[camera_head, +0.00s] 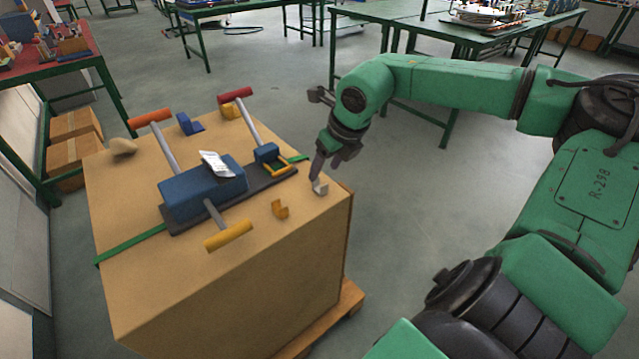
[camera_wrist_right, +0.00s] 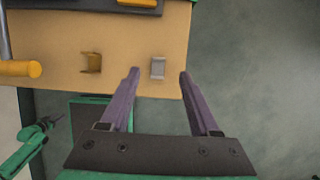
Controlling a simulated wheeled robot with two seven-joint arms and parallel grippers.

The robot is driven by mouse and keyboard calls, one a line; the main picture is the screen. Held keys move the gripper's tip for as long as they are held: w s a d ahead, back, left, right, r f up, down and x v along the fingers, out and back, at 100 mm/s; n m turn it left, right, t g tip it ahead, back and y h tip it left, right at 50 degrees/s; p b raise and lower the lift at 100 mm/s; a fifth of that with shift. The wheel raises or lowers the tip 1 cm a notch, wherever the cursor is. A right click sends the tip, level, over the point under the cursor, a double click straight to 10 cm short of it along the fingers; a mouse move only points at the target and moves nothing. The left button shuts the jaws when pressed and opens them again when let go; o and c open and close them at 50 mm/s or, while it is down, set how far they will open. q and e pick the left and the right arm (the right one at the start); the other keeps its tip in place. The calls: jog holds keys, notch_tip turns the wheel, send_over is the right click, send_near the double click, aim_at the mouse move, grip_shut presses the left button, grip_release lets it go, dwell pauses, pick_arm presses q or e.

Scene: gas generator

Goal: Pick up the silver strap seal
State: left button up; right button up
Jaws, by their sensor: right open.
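The silver strap seal (camera_head: 320,188) is a small grey folded piece on the box top, near its right corner. In the right wrist view the silver strap seal (camera_wrist_right: 158,68) lies between the lines of the two fingers, just beyond their tips. My right gripper (camera_head: 318,172) is right above and beside the seal in the head view, pointing down. In the right wrist view my right gripper (camera_wrist_right: 159,72) has its fingers spread apart with nothing between them. I cannot tell whether a finger touches the seal. My left gripper does not show in the head view.
A brass-coloured seal (camera_head: 280,209) lies left of the silver one. A blue strapping tool (camera_head: 203,188) with orange, red and yellow handles sits on the large cardboard box (camera_head: 230,285). A green strap (camera_head: 130,245) crosses the box top. Open floor lies right of the box.

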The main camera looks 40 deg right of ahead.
aim_at(319, 181)
jog(key=x, duration=0.4)
jog(key=shift+s+a+f, duration=0.1)
jog(key=shift+s+f, duration=0.05)
jog(key=shift+f, duration=0.1)
jog(key=shift+w+f, duration=0.2)
grip_shut()
jog(key=shift+r, duration=0.1)
